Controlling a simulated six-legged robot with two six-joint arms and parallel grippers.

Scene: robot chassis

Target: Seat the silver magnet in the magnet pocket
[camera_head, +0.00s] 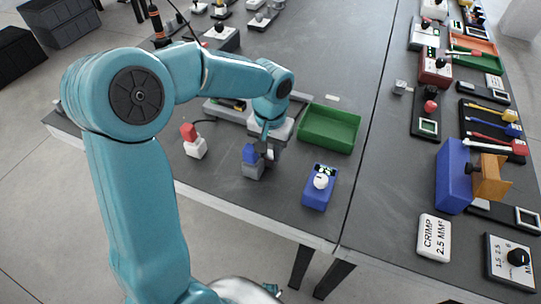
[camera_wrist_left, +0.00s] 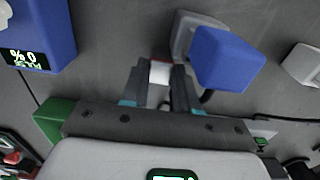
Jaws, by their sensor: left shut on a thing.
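My left gripper (camera_head: 267,154) reaches down over the near part of the grey bench. In the left wrist view its two dark fingers (camera_wrist_left: 160,92) are shut on a small pale silver piece with a reddish edge (camera_wrist_left: 159,71), which looks like the silver magnet. In the head view the gripper mostly hides this piece. A grey block with a blue top (camera_head: 251,160) stands just left of the fingertips; it also shows in the wrist view (camera_wrist_left: 225,58). I cannot make out the magnet pocket in either view. My right gripper is not in view.
A green tray (camera_head: 329,128) lies right of the gripper. A blue device with a white knob (camera_head: 320,187) stands near the front edge. A white block with a red top (camera_head: 194,143) stands left. Clear bench lies between the blocks and the front edge.

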